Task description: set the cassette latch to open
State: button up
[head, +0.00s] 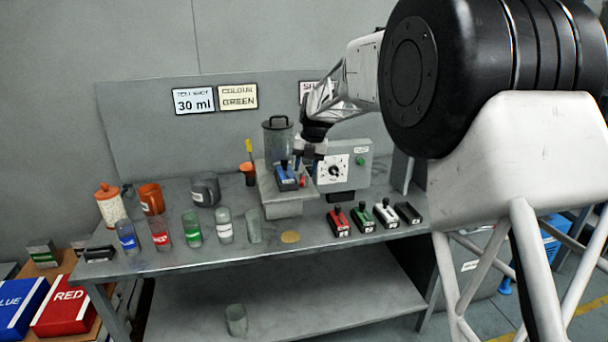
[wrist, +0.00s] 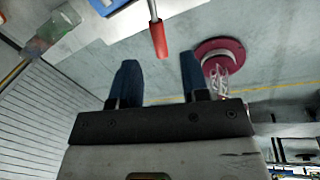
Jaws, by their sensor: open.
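The cassette latch, a thin metal lever with a red tip (wrist: 159,40), shows at the top of the wrist view. In the head view its red end (head: 302,181) is beside the blue cassette (head: 287,182), which sits in the grey machine (head: 283,208). A blue and white corner of what looks like the cassette (wrist: 108,4) shows at the top of the wrist view. My gripper (wrist: 160,75) is open and empty, its two blue fingers apart. The red tip lies beyond the fingertips, in line with the gap between them. In the head view my gripper (head: 306,168) is just above the latch. I cannot tell the latch's setting.
A grey box with a dial (head: 334,170) stands right of the machine. Red (head: 339,222), green (head: 363,218) and other cassettes lie at the bench's front right. Several glass jars, including a green-labelled one (head: 192,230), stand front left. A clear hopper (head: 278,140) rises behind the cassette.

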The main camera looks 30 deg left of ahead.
jog(key=shift+w+d+r, duration=0.1)
jog(key=shift+d+r, duration=0.1)
jog(key=shift+r, duration=0.8)
jog(key=shift+w+d+r, duration=0.1)
jog(key=shift+d+r, duration=0.05)
jog(key=shift+r, duration=0.85)
jog(key=shift+s+a+m, duration=0.15)
jog(key=shift+a+m, duration=0.05)
jog(key=shift+m, duration=0.1)
grip_shut()
jog(key=s+a+r+m+t+h, duration=0.1)
jog(key=s+a+m+h, duration=0.1)
jog(key=a+m, duration=0.3)
jog(key=s+a+r+m+t+h, duration=0.1)
jog(key=s+a+r+m+h, duration=0.1)
jog(key=m, duration=1)
jog(key=s+a+h, duration=0.1)
jog(key=a, duration=0.1)
jog(key=shift+a+r+t, duration=0.15)
jog(key=shift+a+t, duration=0.15)
jog(key=shift+a, duration=0.1)
